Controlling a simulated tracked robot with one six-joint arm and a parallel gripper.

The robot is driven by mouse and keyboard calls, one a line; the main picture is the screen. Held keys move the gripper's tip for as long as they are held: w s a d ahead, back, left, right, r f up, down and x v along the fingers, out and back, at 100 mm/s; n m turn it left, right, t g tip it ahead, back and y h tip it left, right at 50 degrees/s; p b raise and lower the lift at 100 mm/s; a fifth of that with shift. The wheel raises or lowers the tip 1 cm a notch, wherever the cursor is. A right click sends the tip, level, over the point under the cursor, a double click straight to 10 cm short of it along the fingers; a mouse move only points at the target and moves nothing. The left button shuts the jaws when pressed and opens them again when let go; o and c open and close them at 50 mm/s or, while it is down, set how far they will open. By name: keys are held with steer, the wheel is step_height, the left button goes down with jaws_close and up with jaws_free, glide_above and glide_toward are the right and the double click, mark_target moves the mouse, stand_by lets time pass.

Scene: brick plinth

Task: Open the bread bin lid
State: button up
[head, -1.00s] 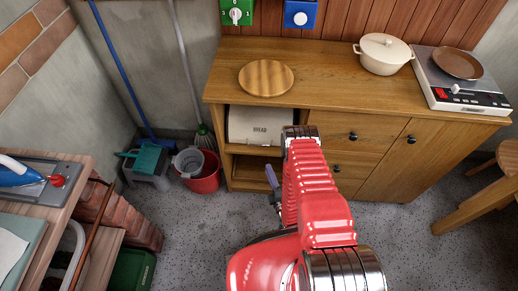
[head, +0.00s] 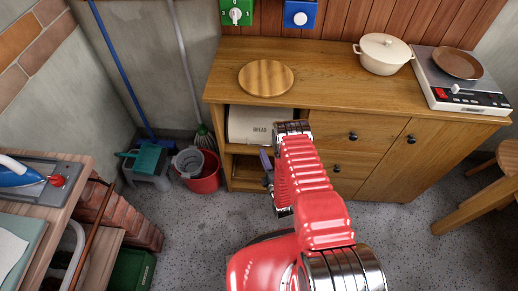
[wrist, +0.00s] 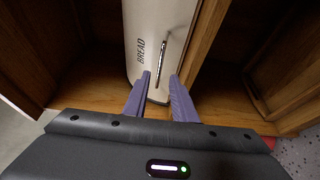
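The cream bread bin (head: 250,125), lettered BREAD, sits in the open upper left compartment of the wooden sideboard. Its right part is hidden behind my arm in the head view. In the wrist view the bin (wrist: 150,22) appears turned sideways, its lid looking shut, with a thin metal handle (wrist: 162,55) on its front. My gripper (wrist: 160,76) is open, its two purple fingers apart and pointing at the bin. In the picture the fingertips lie either side of the handle's lower end; contact cannot be told. A purple finger (head: 266,160) shows left of my arm in the head view.
The sideboard (head: 330,88) frames the bin closely, and a wooden upright (wrist: 203,45) stands close beside it. A round wooden board (head: 266,78) and a white pot (head: 384,54) stand on top. A red bucket (head: 205,178) is on the floor at left.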

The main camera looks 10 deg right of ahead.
mark_target(256, 140)
steer(key=shift+w+a, duration=0.2)
steer(key=shift+w, duration=2.5)
steer(key=c, duration=0.6)
jaws_close()
steer(key=shift+s+f, duration=0.15)
steer(key=shift+a, duration=0.1)
